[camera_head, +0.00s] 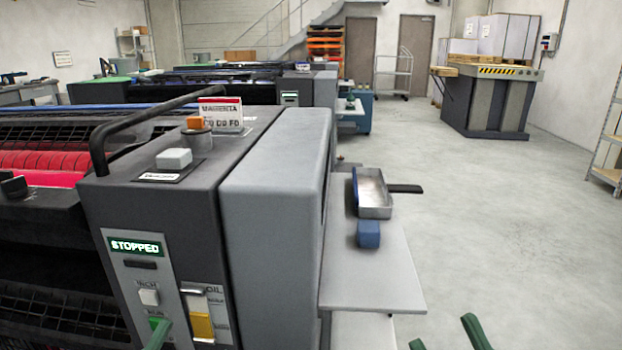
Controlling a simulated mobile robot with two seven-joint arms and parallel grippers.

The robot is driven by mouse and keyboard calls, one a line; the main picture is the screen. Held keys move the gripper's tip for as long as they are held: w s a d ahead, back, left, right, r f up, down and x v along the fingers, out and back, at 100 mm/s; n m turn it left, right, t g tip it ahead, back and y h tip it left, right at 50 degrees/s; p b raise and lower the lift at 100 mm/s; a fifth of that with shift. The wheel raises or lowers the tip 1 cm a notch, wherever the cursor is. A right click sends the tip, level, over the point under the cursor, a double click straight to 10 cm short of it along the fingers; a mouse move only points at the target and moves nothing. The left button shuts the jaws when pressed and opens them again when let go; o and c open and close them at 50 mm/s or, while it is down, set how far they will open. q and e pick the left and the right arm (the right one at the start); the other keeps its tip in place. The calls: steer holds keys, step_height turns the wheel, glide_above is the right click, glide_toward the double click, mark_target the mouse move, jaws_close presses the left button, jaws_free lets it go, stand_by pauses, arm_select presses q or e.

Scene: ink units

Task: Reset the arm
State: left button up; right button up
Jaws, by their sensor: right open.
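My right gripper (445,334) shows at the bottom edge, right of centre, as two dark green fingertips set apart. It is open with nothing between the tips, over the floor in the picture just right of the grey side shelf (375,275). A green tip (156,336), which looks like part of my left gripper, shows at the bottom left in front of the press's control panel (140,270). Whether it touches the panel, and whether that gripper is open, I cannot tell. The rest of both arms is out of view.
The press (150,215) fills the left, with a black rail (140,120) and a "STOPPED" display (136,246). A metal tray (373,195) with a black handle and a blue block (368,234) lie on the shelf. The floor (510,220) at right is clear.

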arm_select(q)
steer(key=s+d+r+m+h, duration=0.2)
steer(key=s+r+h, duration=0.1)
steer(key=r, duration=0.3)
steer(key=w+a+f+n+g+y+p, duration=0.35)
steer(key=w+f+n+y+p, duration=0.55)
steer(key=p, duration=0.6)
arm_select(e)
steer(key=w+d+f+m+g+h, duration=0.2)
steer(key=w+f+m+g+h, duration=0.2)
steer(key=w+f+m+h, duration=0.5)
arm_select(q)
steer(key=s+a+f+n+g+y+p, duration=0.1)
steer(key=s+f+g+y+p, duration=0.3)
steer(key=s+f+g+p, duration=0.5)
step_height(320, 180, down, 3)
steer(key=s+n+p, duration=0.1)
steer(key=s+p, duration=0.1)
steer(key=p, duration=0.1)
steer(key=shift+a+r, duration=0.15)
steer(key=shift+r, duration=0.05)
arm_select(e)
steer(key=s+d+f+m+g+h, duration=0.1)
steer(key=s+f+g+h, duration=0.3)
steer(key=s+f+g, duration=0.4)
steer(key=s+d+f, duration=0.1)
steer(key=s+f, duration=0.2)
steer(key=shift+m+g, duration=0.4)
